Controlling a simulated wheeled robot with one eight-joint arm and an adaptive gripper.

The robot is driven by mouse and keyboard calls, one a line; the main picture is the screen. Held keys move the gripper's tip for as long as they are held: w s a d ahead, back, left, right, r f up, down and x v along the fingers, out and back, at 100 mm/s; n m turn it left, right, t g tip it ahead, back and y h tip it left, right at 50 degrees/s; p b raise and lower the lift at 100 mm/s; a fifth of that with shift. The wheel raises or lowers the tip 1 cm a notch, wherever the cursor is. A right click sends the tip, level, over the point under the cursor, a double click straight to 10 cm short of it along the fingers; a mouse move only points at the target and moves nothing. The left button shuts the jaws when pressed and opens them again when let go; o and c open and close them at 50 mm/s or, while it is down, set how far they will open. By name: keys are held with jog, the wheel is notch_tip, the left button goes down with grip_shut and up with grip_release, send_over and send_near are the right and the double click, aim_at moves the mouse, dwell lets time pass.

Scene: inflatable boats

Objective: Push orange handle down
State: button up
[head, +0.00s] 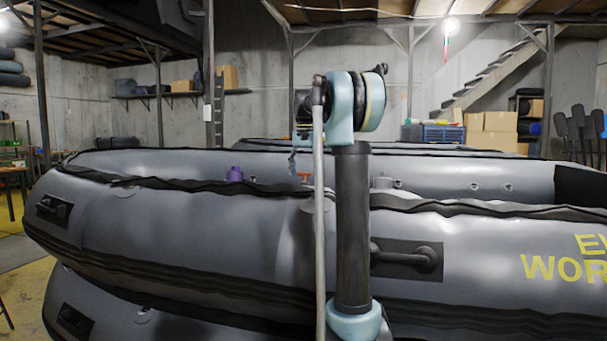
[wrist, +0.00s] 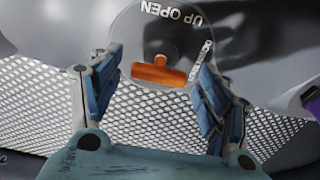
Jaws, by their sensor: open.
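The orange handle (wrist: 159,72) shows in the wrist view as a wide T-shaped piece on a round grey plate (wrist: 170,35) with the printed words "UP OPEN". In the head view a small orange piece (head: 304,176) shows just left of my arm, inside the boat. My gripper (wrist: 158,85) is open, with one blue-padded finger on each side of the handle in the picture. I cannot tell whether the fingers touch the plate.
A grey inflatable boat (head: 230,225) fills the front, stacked on another. A purple item (head: 235,174) sits inside it, left of the orange piece. White-dotted mesh (wrist: 45,100) lies below the plate in the wrist view. Stairs (head: 490,75) and boxes (head: 490,122) stand behind.

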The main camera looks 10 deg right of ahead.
notch_tip(320, 180, up, 12)
dwell(0.6)
dwell(0.5)
